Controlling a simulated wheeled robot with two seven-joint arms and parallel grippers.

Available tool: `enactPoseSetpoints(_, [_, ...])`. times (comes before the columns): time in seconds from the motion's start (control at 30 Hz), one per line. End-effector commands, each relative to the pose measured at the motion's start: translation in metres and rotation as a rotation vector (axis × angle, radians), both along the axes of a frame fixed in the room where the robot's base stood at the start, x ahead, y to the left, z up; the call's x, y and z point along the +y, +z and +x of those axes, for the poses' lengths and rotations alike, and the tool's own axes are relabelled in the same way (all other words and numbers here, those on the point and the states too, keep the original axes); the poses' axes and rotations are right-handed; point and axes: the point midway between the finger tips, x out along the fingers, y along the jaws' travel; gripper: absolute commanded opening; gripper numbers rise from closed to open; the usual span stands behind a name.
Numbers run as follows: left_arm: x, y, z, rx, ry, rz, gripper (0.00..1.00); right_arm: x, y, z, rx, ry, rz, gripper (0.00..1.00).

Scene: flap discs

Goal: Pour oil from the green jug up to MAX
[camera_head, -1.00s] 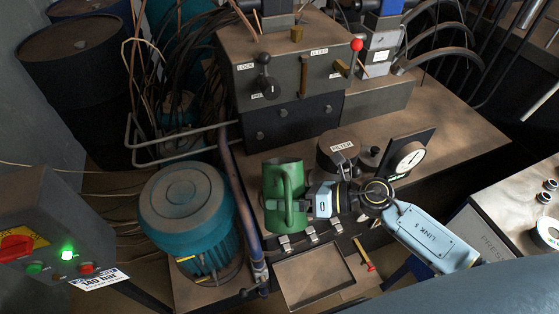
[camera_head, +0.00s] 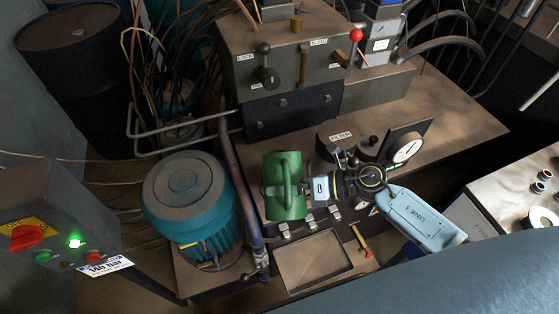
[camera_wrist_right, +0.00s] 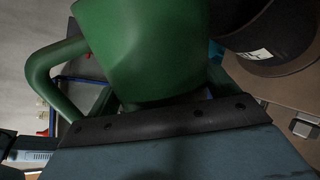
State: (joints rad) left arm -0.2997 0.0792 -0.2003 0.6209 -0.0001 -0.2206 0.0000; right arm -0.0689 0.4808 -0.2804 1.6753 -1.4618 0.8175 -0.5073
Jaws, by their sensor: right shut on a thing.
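The green jug (camera_head: 284,187) is in the middle of the head view, above the bench front. My right gripper (camera_head: 318,189) comes from the right and is shut on its handle side. The jug looks tilted; its mouth and any oil are not clear. In the right wrist view the jug's green body (camera_wrist_right: 150,45) fills the top middle, just beyond the gripper's dark edge (camera_wrist_right: 160,122). I cannot make out a MAX mark. My left gripper is not in view.
A FILTER canister (camera_head: 339,146) and a round gauge (camera_head: 407,149) stand behind and right of the jug. A teal motor (camera_head: 184,200) is at left. A shallow tray (camera_head: 314,287) and a red-ended yellow lever (camera_head: 361,240) are below. A control box (camera_head: 52,225) stands far left.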

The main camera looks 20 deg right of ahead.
Motion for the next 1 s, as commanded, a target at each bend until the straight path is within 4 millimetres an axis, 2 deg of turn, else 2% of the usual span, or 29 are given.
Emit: enactPoseSetpoints(1.0, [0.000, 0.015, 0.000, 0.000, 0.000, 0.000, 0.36, 0.000, 0.002, 0.003, 0.135, 0.000, 0.036, 0.45])
